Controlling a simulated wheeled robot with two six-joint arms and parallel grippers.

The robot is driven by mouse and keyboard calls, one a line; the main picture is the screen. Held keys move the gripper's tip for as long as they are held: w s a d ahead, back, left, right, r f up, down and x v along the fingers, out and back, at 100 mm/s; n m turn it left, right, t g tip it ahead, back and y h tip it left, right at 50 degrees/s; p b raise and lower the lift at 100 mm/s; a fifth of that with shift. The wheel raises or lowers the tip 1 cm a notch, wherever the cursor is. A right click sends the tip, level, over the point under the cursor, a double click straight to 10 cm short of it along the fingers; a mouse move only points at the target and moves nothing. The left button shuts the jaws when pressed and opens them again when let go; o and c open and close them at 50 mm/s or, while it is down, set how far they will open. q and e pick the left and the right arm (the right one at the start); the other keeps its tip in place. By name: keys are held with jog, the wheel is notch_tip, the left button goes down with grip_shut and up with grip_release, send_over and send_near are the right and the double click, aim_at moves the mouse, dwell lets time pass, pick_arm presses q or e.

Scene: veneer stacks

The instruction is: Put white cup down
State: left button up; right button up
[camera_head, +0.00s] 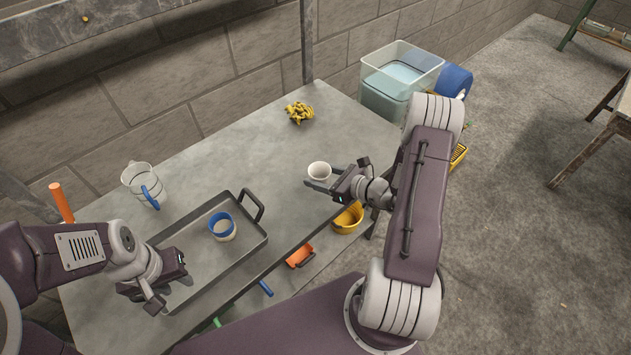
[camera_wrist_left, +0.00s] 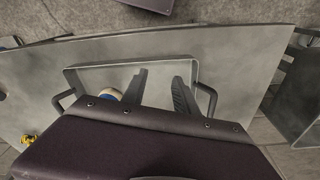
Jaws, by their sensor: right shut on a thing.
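The white cup (camera_head: 319,170) is upright over the right part of the grey table (camera_head: 262,128). My right gripper (camera_head: 322,184) is shut on the white cup from its near right side. I cannot tell whether the cup's base touches the tabletop. My left gripper (camera_head: 160,296) is over the near left end of the grey tray (camera_head: 262,238). In the left wrist view its two fingers (camera_wrist_left: 160,95) stand apart with nothing between them. A blue and white cup (camera_head: 222,227) stands in the tray; it also shows in part beside a finger in the left wrist view (camera_wrist_left: 110,93).
A clear measuring jug (camera_head: 143,179) with a blue handle stands at the table's left. A yellow bunch (camera_head: 299,112) lies near the back edge. A yellow container (camera_head: 348,218) is below the front edge. A clear bin (camera_head: 400,78) stands beyond the table. The table's middle is clear.

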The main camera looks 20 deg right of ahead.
aim_at(316, 173)
jog(key=w+f, duration=0.1)
jog(key=w, duration=0.1)
jog(key=shift+w+a+f, duration=0.15)
jog(key=shift+w+f, duration=0.2)
notch_tip(316, 173, down, 3)
jog(key=shift+f, duration=0.55)
jog(key=shift+f, duration=0.1)
jog(key=o, duration=1.5)
jog(key=shift+c, duration=0.2)
